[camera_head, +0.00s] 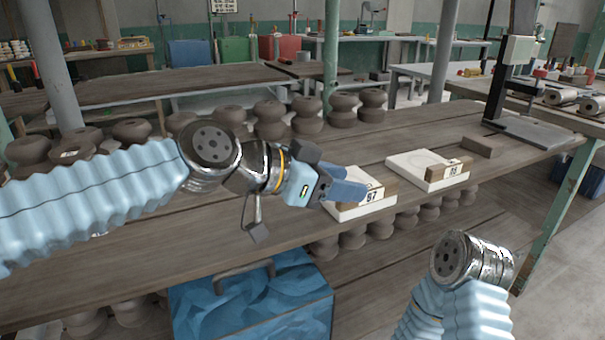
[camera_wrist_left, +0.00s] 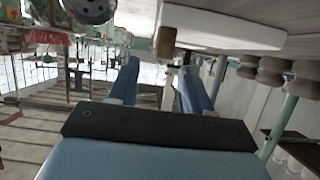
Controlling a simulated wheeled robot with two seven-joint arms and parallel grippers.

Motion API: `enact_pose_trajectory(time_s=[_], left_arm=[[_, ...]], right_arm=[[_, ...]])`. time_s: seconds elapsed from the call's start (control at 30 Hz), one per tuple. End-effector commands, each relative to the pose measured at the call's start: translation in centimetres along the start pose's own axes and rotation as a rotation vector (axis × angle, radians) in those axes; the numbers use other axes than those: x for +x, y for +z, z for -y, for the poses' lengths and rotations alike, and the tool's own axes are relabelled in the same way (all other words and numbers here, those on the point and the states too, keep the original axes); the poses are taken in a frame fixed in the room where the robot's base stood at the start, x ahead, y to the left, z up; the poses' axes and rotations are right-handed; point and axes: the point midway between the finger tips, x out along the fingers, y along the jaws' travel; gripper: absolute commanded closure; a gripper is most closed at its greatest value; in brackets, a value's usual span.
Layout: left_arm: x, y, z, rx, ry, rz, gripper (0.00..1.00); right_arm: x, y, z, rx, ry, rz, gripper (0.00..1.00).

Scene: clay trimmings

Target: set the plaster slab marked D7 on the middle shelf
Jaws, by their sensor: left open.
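A white plaster slab (camera_head: 348,212) lies on the wooden table, with a brown block and a white label (camera_head: 372,195) at its front. The label's first character is unclear and its second looks like 7. My left gripper (camera_head: 349,190) is open at this slab's left side, its fingers overlapping the slab in the head view. In the left wrist view the open fingers (camera_wrist_left: 158,75) have a pale slab (camera_wrist_left: 225,30) above and beyond them, with no grip on it visible. A second labelled slab (camera_head: 411,160) lies farther right. My right gripper is out of view. No middle shelf can be made out.
Dark clay forms (camera_head: 268,118) line the table's far side, and more sit below its front edge. A blue box (camera_head: 250,305) stands under the front. A brown block (camera_head: 480,147) and a dark stand (camera_head: 530,132) are at the right. The table's middle is mostly bare.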

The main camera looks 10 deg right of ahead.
Motion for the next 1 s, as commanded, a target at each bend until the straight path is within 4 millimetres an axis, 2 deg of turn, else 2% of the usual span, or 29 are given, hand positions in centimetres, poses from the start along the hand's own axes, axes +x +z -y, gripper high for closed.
enact_pose_trajectory(time_s=[0.03, 0.2, 0.4, 0.57, 1.0], left_arm=[[-1.3, 0.5, 0.3, 0.0, -0.011, -0.002, 0.51], [-5.3, 0.3, 0.1, 0.004, -0.01, -0.003, 0.51], [-8.0, 0.0, 0.1, 0.003, -0.005, -0.004, 0.51], [-8.6, -0.1, 0.0, 0.004, -0.003, -0.004, 0.51], [-8.5, -0.2, 0.0, 0.004, -0.003, -0.004, 0.51]], right_arm=[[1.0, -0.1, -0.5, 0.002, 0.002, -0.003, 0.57], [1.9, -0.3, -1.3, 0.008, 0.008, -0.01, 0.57], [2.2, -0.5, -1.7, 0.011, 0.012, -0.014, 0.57], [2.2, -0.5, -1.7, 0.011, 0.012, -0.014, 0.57], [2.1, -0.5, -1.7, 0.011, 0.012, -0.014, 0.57]])
